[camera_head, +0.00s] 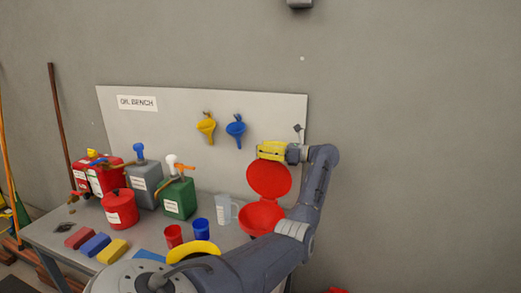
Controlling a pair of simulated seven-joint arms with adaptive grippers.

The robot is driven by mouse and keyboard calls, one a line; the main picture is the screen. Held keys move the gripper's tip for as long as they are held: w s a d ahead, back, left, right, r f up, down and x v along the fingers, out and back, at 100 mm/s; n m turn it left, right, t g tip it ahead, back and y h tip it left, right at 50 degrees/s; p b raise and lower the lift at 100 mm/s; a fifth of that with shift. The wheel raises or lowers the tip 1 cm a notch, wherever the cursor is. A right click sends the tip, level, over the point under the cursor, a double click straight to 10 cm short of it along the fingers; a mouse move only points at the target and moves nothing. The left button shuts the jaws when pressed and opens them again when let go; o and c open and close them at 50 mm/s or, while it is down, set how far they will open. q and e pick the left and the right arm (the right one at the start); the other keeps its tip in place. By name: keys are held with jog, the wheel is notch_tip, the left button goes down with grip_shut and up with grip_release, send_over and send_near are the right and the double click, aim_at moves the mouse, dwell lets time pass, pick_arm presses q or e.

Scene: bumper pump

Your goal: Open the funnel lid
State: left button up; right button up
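The red funnel (261,218) stands at the right end of the bench. Its round red lid (268,180) is raised and stands nearly upright behind the bowl, so the funnel is open. My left gripper (270,151), with a yellow part, is at the top edge of the lid. I cannot tell whether it touches the lid, and its fingers are too small and hidden to read. My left arm passes in front of the funnel's right side and hides part of it. My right gripper is not in view.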

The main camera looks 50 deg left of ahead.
pick_arm(q)
jog(key=shift+s+a, duration=0.35)
jog(key=shift+a, duration=0.15)
grip_shut()
dwell(0.3)
